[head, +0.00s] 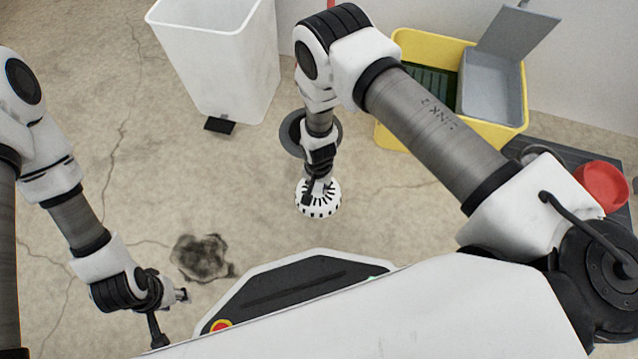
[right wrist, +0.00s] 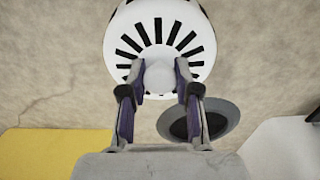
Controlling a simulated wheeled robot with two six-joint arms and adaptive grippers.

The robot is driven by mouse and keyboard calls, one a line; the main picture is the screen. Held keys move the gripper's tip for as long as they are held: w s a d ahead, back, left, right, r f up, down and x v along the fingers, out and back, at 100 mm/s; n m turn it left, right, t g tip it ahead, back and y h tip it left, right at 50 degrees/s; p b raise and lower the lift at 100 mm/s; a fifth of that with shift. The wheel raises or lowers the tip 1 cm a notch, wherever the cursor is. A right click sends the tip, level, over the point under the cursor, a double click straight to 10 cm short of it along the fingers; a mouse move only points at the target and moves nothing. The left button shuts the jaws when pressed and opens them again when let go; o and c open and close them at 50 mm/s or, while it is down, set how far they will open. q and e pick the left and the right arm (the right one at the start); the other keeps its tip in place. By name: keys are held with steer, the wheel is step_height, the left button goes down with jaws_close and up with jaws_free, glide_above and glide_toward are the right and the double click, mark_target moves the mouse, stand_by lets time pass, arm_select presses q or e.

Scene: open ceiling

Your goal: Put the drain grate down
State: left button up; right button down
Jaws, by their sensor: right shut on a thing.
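The drain grate (head: 329,204) is a white round cap with black radial slots and a central knob. My right gripper (head: 317,187) is shut on its knob from above; the right wrist view shows the knob between both fingertips (right wrist: 159,78) and the slotted grate (right wrist: 160,20) beyond. I cannot tell whether the grate touches the floor. The grey drain ring with a dark centre (head: 290,132) lies in the floor behind the grate, partly hidden by my right arm; it also shows in the right wrist view (right wrist: 228,122). My left gripper (head: 172,310) is open and empty at lower left.
A white bin (head: 222,70) with a black pedal stands behind the drain. A yellow crate (head: 398,138) holding grey and green things stands at the back right. A red bowl (head: 602,187) sits on a dark mat at far right. A dark stain (head: 203,257) marks the cracked floor.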

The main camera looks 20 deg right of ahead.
steer(key=shift+f, duration=0.95)
steer(key=shift+r, duration=0.25)
steer(key=shift+f, duration=0.25)
arm_select(q)
steer(key=shift+w+d+f, duration=0.1)
steer(key=shift+d+f, duration=0.15)
steer(key=shift+f, duration=0.55)
arm_select(e)
steer(key=c, duration=0.8)
jaws_free()
steer(key=shift+r, duration=0.1)
steer(key=shift+c, duration=0.2)
arm_select(q)
steer(key=shift+r, duration=0.1)
arm_select(e)
steer(key=shift+r, duration=0.1)
arm_select(q)
step_height(320, 180, up, 11)
steer(key=p, duration=1.1)
steer(key=shift+r, duration=0.2)
arm_select(e)
step_height(320, 180, up, 12)
